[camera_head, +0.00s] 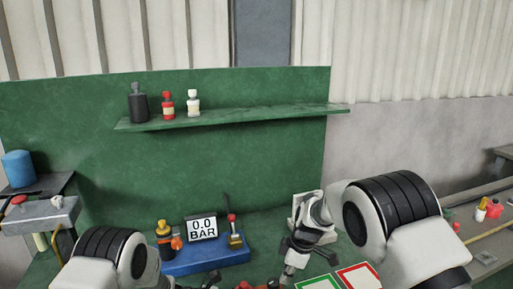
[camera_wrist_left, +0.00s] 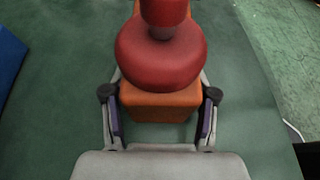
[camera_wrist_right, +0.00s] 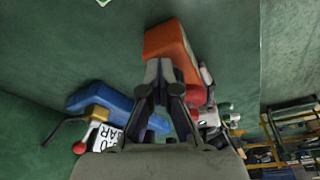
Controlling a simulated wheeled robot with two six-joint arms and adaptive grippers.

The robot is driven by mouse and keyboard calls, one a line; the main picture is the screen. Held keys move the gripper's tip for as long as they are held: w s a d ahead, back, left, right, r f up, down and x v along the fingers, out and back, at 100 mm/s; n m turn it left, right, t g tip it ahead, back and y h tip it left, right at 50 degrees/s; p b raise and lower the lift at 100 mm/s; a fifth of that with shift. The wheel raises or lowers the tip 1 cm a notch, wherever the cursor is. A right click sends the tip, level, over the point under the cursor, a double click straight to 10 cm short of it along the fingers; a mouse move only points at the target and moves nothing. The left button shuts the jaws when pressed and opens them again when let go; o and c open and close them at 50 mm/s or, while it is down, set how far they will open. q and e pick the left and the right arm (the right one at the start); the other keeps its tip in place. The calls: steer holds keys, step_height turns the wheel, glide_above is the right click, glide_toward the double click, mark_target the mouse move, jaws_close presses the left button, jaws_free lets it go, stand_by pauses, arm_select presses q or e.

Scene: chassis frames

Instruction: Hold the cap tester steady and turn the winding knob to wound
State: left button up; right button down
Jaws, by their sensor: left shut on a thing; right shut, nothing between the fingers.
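The cap tester shows as an orange block (camera_wrist_left: 150,105) with a round red knob (camera_wrist_left: 160,58) on top, in the left wrist view. My left gripper (camera_wrist_left: 160,98) is shut on the orange block, one finger on each side.
Green-framed (camera_head: 318,283) and red-framed (camera_head: 358,276) squares lie on the right. A shelf (camera_head: 240,115) with bottles is behind.

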steer(key=shift+s+a, duration=0.1)
steer(key=shift+s, duration=0.7)
steer(key=shift+s+a, duration=0.25)
steer(key=shift+s, duration=0.2)
steer(key=shift+s+d, duration=0.1)
steer(key=shift+d, duration=0.05)
step_height(320, 180, up, 6)
steer(key=shift+d, duration=0.2)
stand_by(0.6)
